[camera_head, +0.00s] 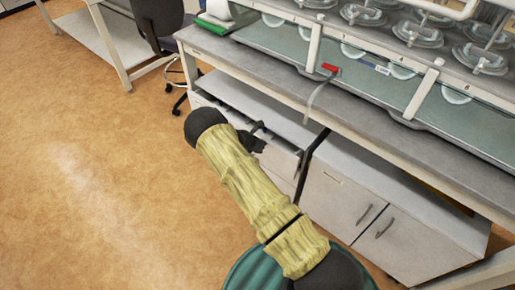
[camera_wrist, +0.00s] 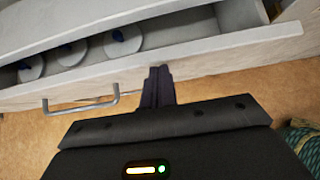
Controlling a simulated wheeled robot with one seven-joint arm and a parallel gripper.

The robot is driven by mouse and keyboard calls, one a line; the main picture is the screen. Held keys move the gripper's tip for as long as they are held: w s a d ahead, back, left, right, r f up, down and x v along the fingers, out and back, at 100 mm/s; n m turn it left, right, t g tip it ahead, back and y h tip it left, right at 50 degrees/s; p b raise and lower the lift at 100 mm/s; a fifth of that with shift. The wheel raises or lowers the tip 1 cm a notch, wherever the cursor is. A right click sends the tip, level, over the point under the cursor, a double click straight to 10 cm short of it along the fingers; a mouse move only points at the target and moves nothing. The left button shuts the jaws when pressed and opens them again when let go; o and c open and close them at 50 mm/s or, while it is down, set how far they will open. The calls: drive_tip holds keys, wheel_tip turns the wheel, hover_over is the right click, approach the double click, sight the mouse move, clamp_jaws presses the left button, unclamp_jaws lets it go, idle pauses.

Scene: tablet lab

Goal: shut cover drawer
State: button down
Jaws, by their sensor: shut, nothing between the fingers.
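The cover drawer (camera_wrist: 200,58) stands open in the wrist view, with several round pale covers with blue centres (camera_wrist: 72,53) inside. Its front carries a grey bar handle (camera_wrist: 80,106). My gripper (camera_wrist: 158,73) has its dark fingers together and empty, at the drawer front to the right of the handle; whether they touch it I cannot tell. In the head view the drawer front (camera_head: 282,158) shows at the left cabinet under the bench, partly hidden by my arm. My gripper (camera_head: 256,138) is beside it there.
A closed two-door cabinet (camera_head: 345,200) stands to the right under the bench. Above, the lab bench (camera_head: 380,110) holds a clear-fronted enclosure with round glass vessels (camera_head: 480,58). A chair (camera_head: 160,20) stands at the back. The floor (camera_head: 90,180) to the left is clear.

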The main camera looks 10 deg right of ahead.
drive_tip(key=shift+w+d, duration=0.55)
drive_tip(key=shift+d, duration=0.1)
drive_tip(key=shift+s, duration=0.1)
drive_tip(key=shift+a, duration=0.1)
